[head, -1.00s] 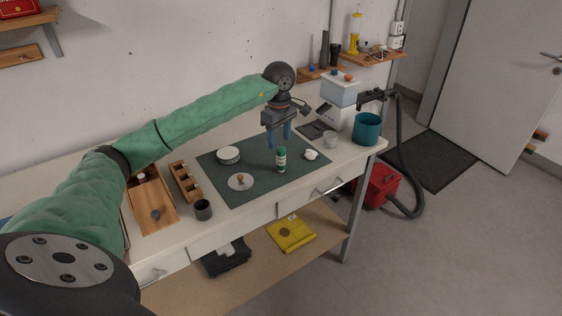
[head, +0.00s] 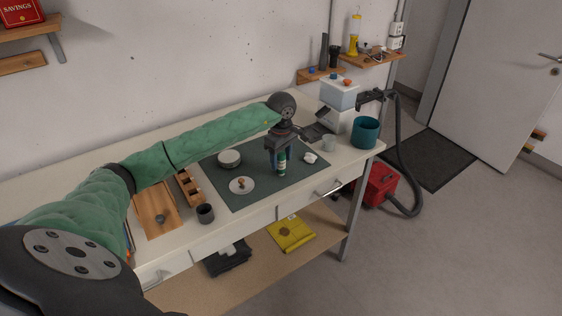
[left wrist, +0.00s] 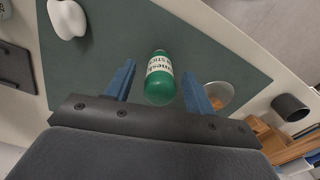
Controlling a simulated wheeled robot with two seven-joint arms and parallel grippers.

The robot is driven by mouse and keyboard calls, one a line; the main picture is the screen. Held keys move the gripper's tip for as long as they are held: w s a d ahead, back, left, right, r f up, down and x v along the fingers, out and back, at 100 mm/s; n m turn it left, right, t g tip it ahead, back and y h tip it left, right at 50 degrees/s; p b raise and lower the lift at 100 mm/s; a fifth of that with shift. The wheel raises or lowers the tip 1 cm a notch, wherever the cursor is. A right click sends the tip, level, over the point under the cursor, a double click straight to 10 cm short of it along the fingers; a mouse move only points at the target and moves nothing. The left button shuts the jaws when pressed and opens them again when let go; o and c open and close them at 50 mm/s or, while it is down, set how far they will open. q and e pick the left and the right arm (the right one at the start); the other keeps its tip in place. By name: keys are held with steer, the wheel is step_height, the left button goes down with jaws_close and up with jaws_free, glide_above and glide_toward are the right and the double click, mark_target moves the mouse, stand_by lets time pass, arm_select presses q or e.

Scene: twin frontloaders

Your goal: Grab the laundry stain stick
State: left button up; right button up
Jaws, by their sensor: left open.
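The stain stick (head: 282,162) is a small green bottle with a white label, standing on the dark green mat (head: 237,193) on the workbench. In the left wrist view the stick (left wrist: 160,78) is between the two blue fingers, with a gap to each side. My left gripper (head: 279,164) is open and has come down over the stick from above; in the left wrist view the open left gripper (left wrist: 158,84) has nothing clamped in it. In the head view the fingers partly hide the stick. My right gripper is not in view.
A dark cup (head: 205,213) and wooden trays stand left.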

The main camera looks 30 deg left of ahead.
arm_select(q)
steer(key=shift+f, duration=0.15)
steer(key=c, duration=1.1)
steer(key=shift+o, duration=0.2)
steer(key=shift+r, duration=0.2)
